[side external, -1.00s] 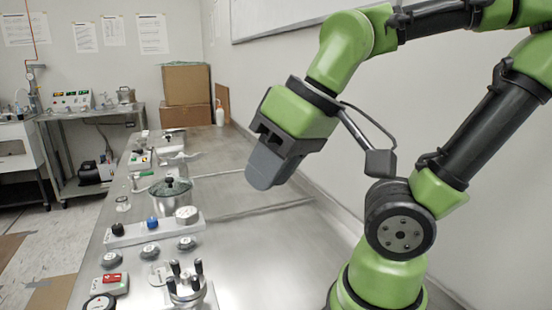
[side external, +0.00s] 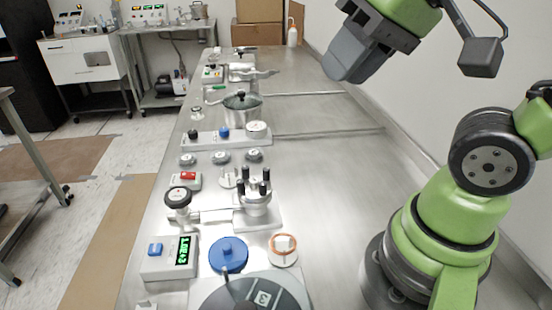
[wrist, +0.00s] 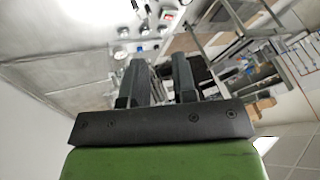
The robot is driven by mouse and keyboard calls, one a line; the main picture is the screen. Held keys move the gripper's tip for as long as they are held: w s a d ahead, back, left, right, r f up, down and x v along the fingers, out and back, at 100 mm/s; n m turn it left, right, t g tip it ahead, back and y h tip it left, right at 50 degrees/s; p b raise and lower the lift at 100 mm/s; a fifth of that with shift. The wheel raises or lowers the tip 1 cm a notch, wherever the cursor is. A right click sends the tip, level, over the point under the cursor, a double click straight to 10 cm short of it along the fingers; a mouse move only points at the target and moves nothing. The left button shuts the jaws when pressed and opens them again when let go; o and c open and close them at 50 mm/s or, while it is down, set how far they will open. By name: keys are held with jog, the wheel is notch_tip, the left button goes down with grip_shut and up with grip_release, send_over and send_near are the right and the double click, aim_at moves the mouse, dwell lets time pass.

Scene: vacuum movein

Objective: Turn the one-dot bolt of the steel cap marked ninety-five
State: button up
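A steel fitting (side external: 257,203) with several upright black-handled bolts stands on a pale base at mid-bench in the side view. I cannot read a ninety-five on it or see bolt dots. Round grey caps, one on the left (side external: 187,159), one in the middle (side external: 221,156) and one on the right (side external: 254,154), sit behind it; their markings are too small to read. My gripper (side external: 346,66) hangs high above the bench, right of and well apart from these parts. In the wrist view my gripper (wrist: 159,68) shows two fingers with an empty gap between them.
A blue round part (side external: 228,254), a display box (side external: 170,257) and a dark disc (side external: 255,296) occupy the near bench. A lidded pot (side external: 242,108) and gauge block (side external: 226,135) stand farther back. The bench's right side (side external: 335,170) is clear.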

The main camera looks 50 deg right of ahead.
jog(key=w+n+g, duration=0.2)
jog(key=w+g, duration=0.1)
jog(key=w, duration=0.4)
jog(key=n+g+h, duration=0.2)
jog(key=g, duration=0.5)
send_near(262, 183)
jog(key=x, duration=0.9)
jog(key=shift+s+f, duration=0.1)
jog(key=shift+f, duration=0.15)
